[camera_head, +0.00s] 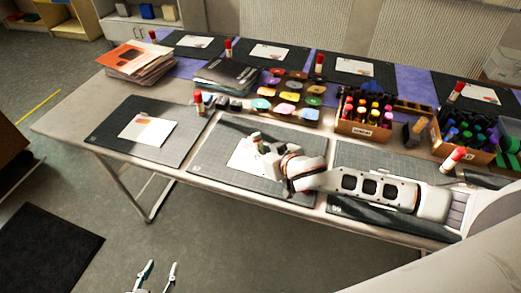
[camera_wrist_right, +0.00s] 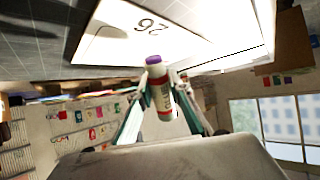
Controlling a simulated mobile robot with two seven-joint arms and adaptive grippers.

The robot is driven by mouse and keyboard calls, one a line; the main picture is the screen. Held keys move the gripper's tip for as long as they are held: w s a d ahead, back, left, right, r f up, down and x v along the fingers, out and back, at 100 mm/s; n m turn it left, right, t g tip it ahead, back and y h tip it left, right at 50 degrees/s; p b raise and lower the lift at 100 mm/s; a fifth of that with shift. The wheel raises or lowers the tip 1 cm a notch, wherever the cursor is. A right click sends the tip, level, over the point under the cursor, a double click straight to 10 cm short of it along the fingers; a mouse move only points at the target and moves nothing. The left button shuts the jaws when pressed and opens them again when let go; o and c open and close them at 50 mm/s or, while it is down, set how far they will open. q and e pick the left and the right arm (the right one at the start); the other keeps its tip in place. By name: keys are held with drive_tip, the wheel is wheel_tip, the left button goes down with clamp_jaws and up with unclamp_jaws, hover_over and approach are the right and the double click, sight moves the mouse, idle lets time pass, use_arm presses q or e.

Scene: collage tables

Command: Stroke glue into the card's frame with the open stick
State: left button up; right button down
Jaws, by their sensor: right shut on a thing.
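My right gripper (camera_wrist_right: 160,100) is shut on the glue stick (camera_wrist_right: 165,108), a white and red tube whose bare purple end points toward the card (camera_wrist_right: 185,28). The card is white, with a printed outline and the number 26. I cannot tell whether the purple end touches it. In the head view the card (camera_head: 240,158) lies on the middle front mat, partly hidden by my right gripper (camera_head: 258,145); the stick's upper end (camera_head: 256,136) shows above the fingers. My left gripper (camera_head: 156,277) is open and empty, low over the floor in front of the table.
Grey cutting mats (camera_head: 122,122) with cards and red-capped sticks line the table. Paper stacks (camera_head: 137,62) lie at the left.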

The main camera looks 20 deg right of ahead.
drive_tip(key=shift+s+p, duration=0.1)
drive_tip(key=shift+p, duration=0.2)
drive_tip(key=shift+f, duration=0.55)
idle(0.4)
drive_tip(key=shift+d, duration=0.1)
drive_tip(key=shift+w+d, duration=0.45)
drive_tip(key=shift+w, duration=0.25)
drive_tip(key=shift+w+d+p, duration=0.45)
drive_tip(key=shift+w+d, duration=0.25)
drive_tip(key=shift+w, duration=0.25)
drive_tip(key=shift+w+d+p, duration=0.4)
drive_tip(key=shift+w+d, duration=0.25)
drive_tip(key=shift+w, duration=0.25)
drive_tip(key=shift+d, duration=0.1)
